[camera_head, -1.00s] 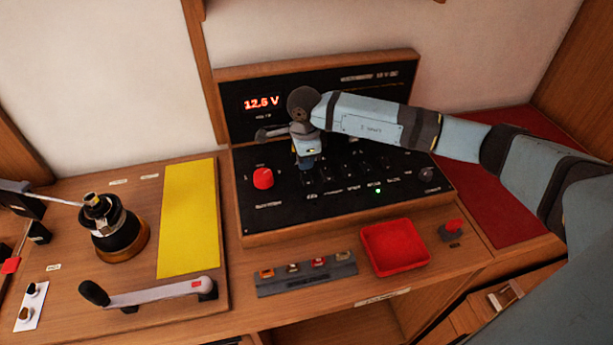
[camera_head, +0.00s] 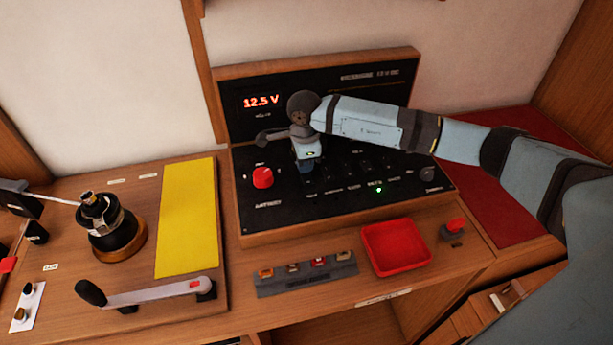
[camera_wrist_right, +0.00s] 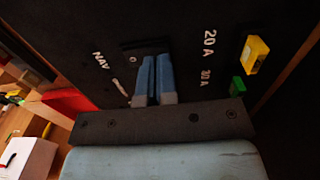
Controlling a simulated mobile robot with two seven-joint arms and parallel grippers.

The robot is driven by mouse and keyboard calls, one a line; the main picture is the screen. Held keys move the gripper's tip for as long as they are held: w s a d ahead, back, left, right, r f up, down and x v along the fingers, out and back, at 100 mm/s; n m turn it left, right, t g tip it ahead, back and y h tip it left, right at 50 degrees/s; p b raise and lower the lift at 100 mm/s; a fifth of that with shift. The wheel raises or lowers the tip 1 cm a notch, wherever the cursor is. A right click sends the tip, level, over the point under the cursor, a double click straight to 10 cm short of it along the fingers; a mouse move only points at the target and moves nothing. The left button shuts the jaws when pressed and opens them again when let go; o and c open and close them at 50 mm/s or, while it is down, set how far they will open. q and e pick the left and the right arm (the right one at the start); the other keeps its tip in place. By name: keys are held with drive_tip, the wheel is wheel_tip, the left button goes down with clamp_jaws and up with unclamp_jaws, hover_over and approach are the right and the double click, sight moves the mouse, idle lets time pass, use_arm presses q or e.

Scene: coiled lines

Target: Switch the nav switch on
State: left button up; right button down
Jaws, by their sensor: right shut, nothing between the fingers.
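The black switch panel (camera_head: 330,200) stands at the back of the wooden console. My right gripper (camera_head: 305,168) is over its left part, just right of the red knob, and covers what is behind it. In the right wrist view the gripper's blue fingers (camera_wrist_right: 154,62) are together with nothing between them. Their tips are at a dark switch (camera_wrist_right: 148,45) beside the white NAV label (camera_wrist_right: 100,60). The fingers hide part of this switch, so I cannot tell its position or whether they touch it. My left gripper is not in view.
A red knob (camera_head: 262,178) sits left of the gripper. A green light (camera_head: 379,189) glows among the switches to the right. The display (camera_head: 261,102) reads 12.5 V. A red tray (camera_head: 396,247), a winch (camera_head: 110,228) and a yellow pad (camera_head: 187,218) lie in front and left.

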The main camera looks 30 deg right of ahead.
drive_tip(key=shift+f+b, duration=0.4)
drive_tip(key=shift+f, duration=0.15)
drive_tip(key=shift+r, duration=0.1)
drive_tip(key=shift+r+p, duration=1.65)
drive_tip(key=shift+r, duration=1.8)
